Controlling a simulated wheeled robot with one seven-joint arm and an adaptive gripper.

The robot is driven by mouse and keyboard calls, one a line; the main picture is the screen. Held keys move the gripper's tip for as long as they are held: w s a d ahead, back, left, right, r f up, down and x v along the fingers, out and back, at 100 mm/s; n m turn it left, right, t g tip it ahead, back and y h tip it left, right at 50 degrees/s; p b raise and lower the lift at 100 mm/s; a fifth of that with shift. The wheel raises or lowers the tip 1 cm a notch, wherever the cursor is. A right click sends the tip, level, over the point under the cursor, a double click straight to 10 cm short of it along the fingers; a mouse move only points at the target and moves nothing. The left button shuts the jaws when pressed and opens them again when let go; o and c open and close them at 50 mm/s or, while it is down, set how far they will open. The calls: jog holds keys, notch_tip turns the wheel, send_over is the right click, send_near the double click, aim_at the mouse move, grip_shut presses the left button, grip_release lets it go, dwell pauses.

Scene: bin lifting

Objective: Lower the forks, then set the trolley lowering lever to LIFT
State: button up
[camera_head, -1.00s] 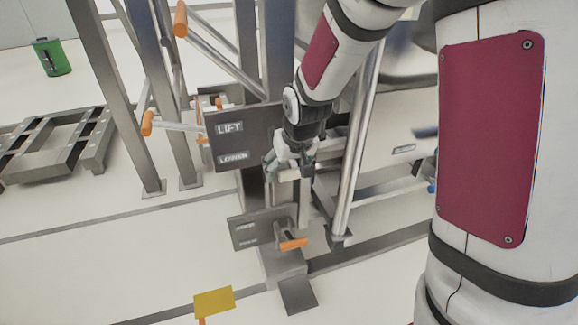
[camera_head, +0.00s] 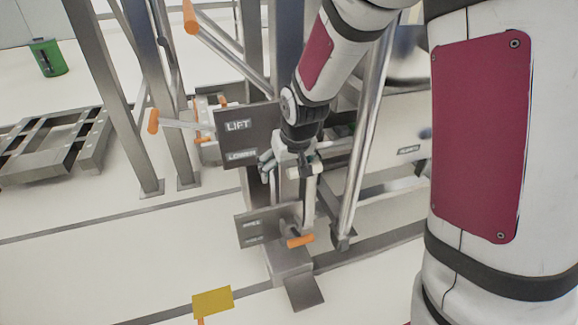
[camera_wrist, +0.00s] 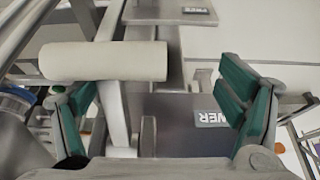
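A dark plate (camera_head: 247,140) carries the labels LIFT above and LOWER below. Its LOWER label also shows upside down in the wrist view (camera_wrist: 212,118). My gripper (camera_head: 290,168) is just right of this plate. In the wrist view its two green-padded fingers (camera_wrist: 158,100) stand wide apart with nothing between the pads. A pale cylindrical handle (camera_wrist: 105,61) lies ahead of the left finger, outside the grip; I cannot tell whether it touches. It also shows beside my gripper in the head view (camera_head: 304,168). I cannot make out the forks clearly.
A lower plate (camera_head: 267,225) has an orange-gripped lever (camera_head: 300,240) beside it. Further orange handles (camera_head: 153,121) stick out at left and top (camera_head: 190,17). Steel posts and a slanted tube (camera_head: 362,150) crowd my gripper.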

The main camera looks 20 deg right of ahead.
jog(key=shift+s+d+f, duration=0.15)
jog(key=shift+s+d, duration=0.2)
jog(key=shift+s, duration=0.05)
jog(key=shift+s+r, duration=0.1)
jog(key=shift+r, duration=0.25)
jog(key=v, duration=1.1)
jog(key=shift+w+a+r, duration=0.2)
jog(key=shift+w+r, duration=0.05)
jog(key=shift+r, duration=0.05)
